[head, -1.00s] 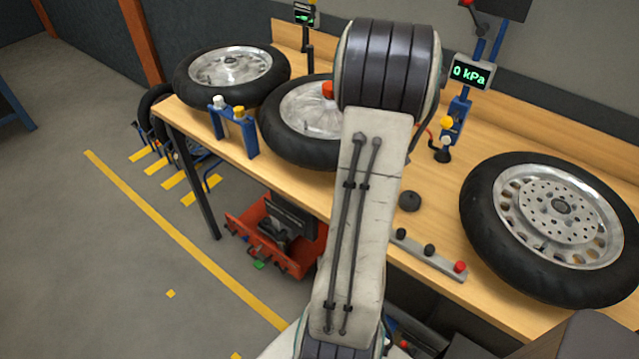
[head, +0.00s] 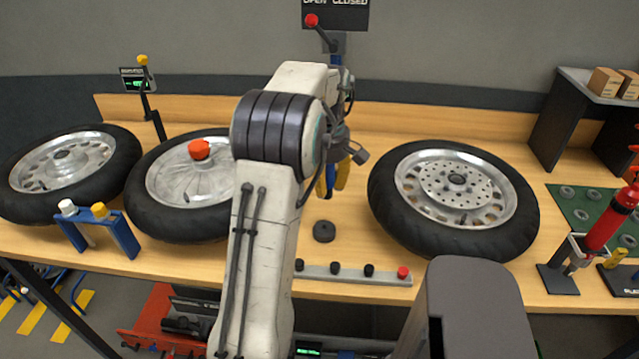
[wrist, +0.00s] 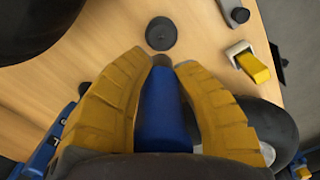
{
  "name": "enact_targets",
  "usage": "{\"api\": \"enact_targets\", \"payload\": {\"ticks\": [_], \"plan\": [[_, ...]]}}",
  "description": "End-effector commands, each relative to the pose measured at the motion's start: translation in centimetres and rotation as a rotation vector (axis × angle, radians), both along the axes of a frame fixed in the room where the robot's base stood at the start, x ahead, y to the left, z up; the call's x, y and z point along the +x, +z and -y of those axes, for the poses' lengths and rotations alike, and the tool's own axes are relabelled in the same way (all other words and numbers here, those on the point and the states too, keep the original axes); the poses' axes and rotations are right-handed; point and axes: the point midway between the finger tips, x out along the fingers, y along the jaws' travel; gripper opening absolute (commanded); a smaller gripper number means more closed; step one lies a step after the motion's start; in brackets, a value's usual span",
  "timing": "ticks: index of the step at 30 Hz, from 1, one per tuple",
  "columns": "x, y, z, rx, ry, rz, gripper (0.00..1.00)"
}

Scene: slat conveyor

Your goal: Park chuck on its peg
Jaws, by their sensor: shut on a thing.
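My gripper (wrist: 166,62) has yellow fingers closed on a blue tapered piece (wrist: 163,110), which I take to be the chuck. Its dark tip shows between the fingertips, and its rear end is hidden by my wrist. In the head view my gripper (head: 334,184) hangs behind my arm, above the bench between the middle and right wheels, and is mostly hidden. I cannot make out for certain which part is the peg. A blue stand (head: 124,235) with white and yellow knobs stands at the bench's left front.
A black round disc (head: 324,231) lies on the bench in front of my gripper. A spoked wheel with a red cap (head: 175,185) lies left, a disc-braked wheel (head: 500,190) right. A button strip (head: 320,274) lines the front edge. A red tool (head: 612,220) stands far right.

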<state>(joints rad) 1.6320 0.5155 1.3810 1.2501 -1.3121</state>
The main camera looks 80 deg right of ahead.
Motion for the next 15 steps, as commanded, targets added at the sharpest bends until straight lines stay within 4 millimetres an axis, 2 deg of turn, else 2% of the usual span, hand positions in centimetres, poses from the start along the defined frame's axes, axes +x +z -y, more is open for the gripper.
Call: {"api": "enact_targets", "payload": {"ticks": [15], "plan": [[0.0,-2.2,0.0,0.000,0.000,0.000,0.00]]}}
